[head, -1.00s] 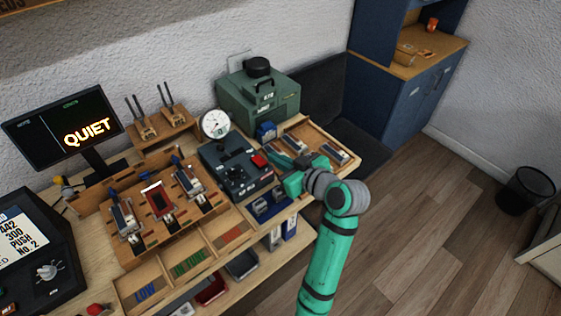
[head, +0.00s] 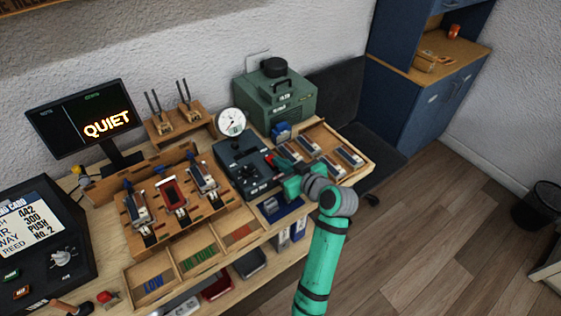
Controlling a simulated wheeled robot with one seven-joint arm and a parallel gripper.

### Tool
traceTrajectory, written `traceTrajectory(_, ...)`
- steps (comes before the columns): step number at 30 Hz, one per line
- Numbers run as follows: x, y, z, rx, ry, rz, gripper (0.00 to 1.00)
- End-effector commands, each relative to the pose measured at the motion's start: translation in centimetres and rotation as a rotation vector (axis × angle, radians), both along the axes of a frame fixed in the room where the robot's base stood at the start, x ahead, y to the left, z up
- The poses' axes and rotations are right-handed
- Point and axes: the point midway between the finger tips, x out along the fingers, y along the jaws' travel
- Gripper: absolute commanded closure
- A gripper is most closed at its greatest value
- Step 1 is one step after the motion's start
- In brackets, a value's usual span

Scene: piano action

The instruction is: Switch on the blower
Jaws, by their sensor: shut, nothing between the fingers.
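A dark control box (head: 240,158) with knobs and a round dial gauge (head: 231,122) behind it sits on the bench. A red switch (head: 271,159) shows at its right side, partly hidden by my gripper. My gripper (head: 278,172) is shut and empty, with its tip beside or over the red switch; I cannot tell whether they touch. The green machine (head: 275,103) with a black cap and handle, probably the blower, stands behind the box against the wall. The switch's position is not readable.
A monitor (head: 82,122) at the left reads "QUIET". A wooden rack (head: 190,235) with several reed-like blocks stands left of the box.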

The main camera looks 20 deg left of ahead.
Motion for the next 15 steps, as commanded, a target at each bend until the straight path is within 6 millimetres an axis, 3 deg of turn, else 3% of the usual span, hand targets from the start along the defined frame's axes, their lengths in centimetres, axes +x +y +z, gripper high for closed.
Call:
traceTrajectory(5, -0.14, -0.26, -0.93, 0.000, 0.003, -0.001, 1.00)
traceTrajectory(15, -0.08, -0.17, -0.44, -0.001, -0.001, 0.000, 1.00)
